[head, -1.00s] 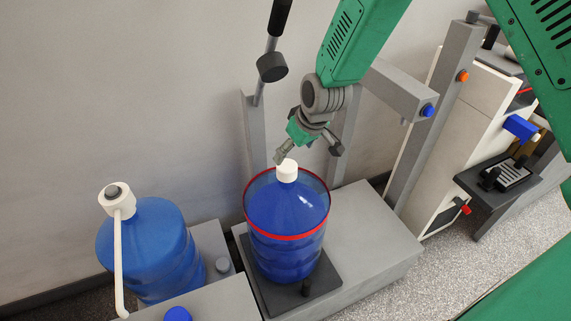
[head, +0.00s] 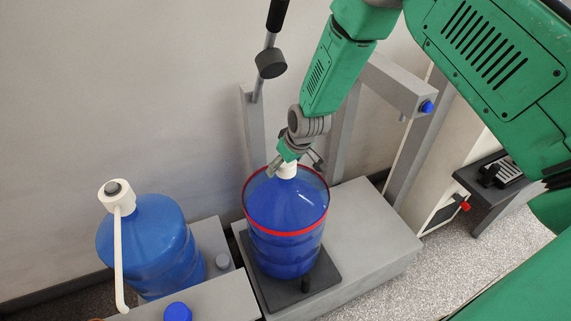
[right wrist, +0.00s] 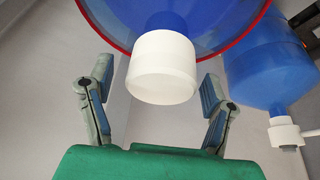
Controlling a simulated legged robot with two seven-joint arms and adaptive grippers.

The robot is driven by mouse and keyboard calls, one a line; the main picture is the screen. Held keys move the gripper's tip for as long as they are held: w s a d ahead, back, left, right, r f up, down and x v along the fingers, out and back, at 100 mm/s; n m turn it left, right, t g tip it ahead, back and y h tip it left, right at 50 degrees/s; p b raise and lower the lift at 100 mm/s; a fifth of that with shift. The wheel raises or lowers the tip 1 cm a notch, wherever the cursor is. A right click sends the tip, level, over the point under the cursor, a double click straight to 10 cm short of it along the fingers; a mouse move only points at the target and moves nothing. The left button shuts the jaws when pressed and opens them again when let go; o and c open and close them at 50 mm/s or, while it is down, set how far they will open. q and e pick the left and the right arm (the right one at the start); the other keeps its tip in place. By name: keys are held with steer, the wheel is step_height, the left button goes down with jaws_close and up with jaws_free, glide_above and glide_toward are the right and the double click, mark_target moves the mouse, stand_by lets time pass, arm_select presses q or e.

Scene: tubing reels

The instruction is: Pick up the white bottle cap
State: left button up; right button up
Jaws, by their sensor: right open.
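The white bottle cap (head: 287,170) sits on the neck of a blue bottle (head: 285,215) that has a red ring around it. In the right wrist view the cap (right wrist: 161,68) is in the upper middle, large and close. My right gripper (head: 296,168) is over the cap, with its fingers spread to either side of it. In the right wrist view my right gripper (right wrist: 156,90) is open, one finger left and one right of the cap, with gaps on both sides. The gripper hides the top of the cap in the head view. My left gripper is not in view.
The bottle stands on a dark plate (head: 328,281) on a grey bench (head: 385,240). A second blue bottle (head: 155,245) with a white pump (head: 117,196) stands left. A blue cap (head: 177,312) lies in front. A grey frame and lever (head: 270,64) rise behind.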

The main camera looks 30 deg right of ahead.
steer(key=c, duration=0.9)
steer(key=shift+c, duration=0.2)
steer(key=shift+r, duration=0.1)
step_height(320, 180, up, 10)
steer(key=shift+f, duration=0.1)
stand_by(0.3)
